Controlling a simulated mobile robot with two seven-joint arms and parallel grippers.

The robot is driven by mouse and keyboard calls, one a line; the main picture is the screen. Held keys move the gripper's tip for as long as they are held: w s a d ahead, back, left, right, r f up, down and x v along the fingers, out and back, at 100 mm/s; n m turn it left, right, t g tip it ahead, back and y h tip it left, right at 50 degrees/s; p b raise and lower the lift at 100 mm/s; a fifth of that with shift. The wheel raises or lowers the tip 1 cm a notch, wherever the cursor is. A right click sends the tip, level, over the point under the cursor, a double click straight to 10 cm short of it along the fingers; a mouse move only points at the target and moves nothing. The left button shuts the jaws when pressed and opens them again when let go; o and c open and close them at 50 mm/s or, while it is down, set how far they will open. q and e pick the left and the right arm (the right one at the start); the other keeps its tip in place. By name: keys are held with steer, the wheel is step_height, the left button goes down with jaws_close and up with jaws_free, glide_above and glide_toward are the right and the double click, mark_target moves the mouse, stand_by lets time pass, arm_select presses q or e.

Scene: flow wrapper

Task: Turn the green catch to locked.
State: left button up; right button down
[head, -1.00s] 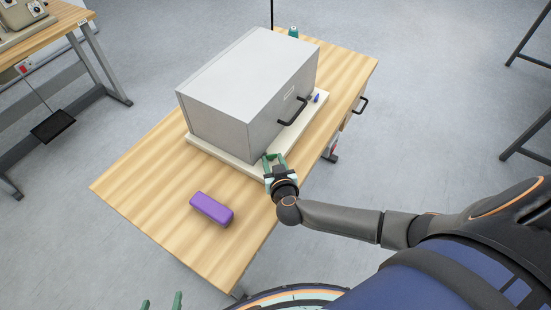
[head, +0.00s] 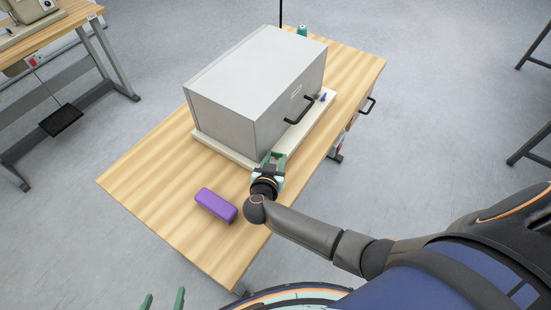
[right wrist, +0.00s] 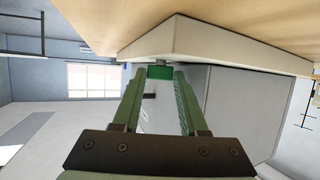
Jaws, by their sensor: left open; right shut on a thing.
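The green catch (right wrist: 160,72) shows in the right wrist view as a small block at the edge of the pale base plate, between my fingertips. My right gripper (right wrist: 158,75) is shut on it. In the head view my right gripper (head: 273,158) is at the front lower corner of the grey box (head: 225,125), and its green fingers hide the catch. I cannot tell whether the catch reads locked. My left gripper (head: 162,301) is open and empty at the bottom edge of the head view, apart from the table.
The box has a black handle (head: 299,111) and stands on a pale base plate (head: 222,149). A small blue part (head: 323,97) sits near its right end. A purple block (head: 216,204) lies on the wooden table (head: 150,178), whose left part is clear.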

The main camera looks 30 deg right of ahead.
steer(key=shift+d, duration=0.1)
steer(key=c, duration=0.5)
jaws_free()
steer(key=shift+o, duration=0.3)
steer(key=shift+w+a+r, duration=0.1)
steer(key=shift+a, duration=0.1)
steer(key=shift+n+t, duration=0.3)
